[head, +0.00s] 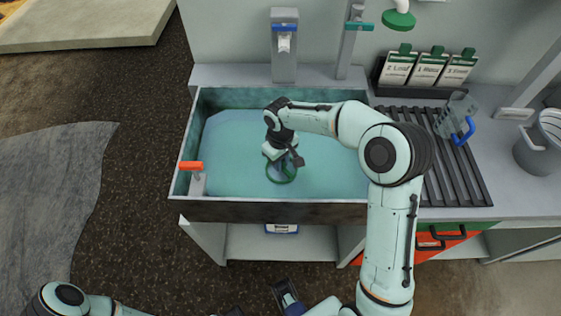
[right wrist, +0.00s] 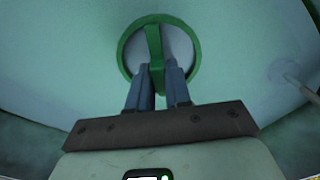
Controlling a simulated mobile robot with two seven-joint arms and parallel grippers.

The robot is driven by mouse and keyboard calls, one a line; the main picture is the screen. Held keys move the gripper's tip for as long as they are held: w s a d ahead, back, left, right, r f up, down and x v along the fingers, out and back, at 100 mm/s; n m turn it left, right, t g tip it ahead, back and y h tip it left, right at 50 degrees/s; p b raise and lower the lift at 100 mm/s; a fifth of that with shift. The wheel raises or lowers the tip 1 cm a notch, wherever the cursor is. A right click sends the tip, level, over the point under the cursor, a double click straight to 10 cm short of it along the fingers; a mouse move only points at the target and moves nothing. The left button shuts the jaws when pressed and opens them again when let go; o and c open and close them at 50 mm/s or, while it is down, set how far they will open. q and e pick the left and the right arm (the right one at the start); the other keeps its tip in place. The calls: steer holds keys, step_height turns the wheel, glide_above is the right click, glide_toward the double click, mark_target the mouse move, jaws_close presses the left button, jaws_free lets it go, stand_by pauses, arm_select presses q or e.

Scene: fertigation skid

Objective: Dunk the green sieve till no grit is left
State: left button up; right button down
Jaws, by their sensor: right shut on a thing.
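The green sieve (head: 281,181) is over the middle of the water-filled basin (head: 230,211), near or in the water; its exact depth is hard to tell. My right gripper (head: 291,160) is shut on the sieve's green handle. In the right wrist view the sieve (right wrist: 154,42) shows as a green ring around a pale mesh, just beyond the fingers (right wrist: 157,75). I can make out no grit on the mesh, but part is hidden by the handle and fingers. At the bottom edge of the head view, what looks like my left gripper (head: 288,298) shows only partly.
An orange-handled lever (head: 191,165) stands at the basin's left rim. Two taps (head: 284,45) (head: 358,25) rise behind it. A slatted rack (head: 430,170) with a clear blue-handled jug (head: 457,117), labelled cards (head: 428,69) and a grey bucket (head: 540,143) are to the right.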

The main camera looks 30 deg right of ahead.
steer(key=shift+r+p, duration=1.2)
steer(key=shift+r, duration=0.65)
steer(key=shift+r+p, duration=1.55)
steer(key=shift+r, duration=0.85)
arm_select(q)
steer(key=w+r+p, duration=0.4)
steer(key=w+r, duration=0.1)
steer(key=r, duration=0.6)
steer(key=shift+r+t, duration=0.2)
steer(key=shift+t, duration=0.1)
arm_select(e)
step_height(320, 180, up, 8)
steer(key=shift+f, duration=0.15)
steer(key=shift+w+a, duration=0.1)
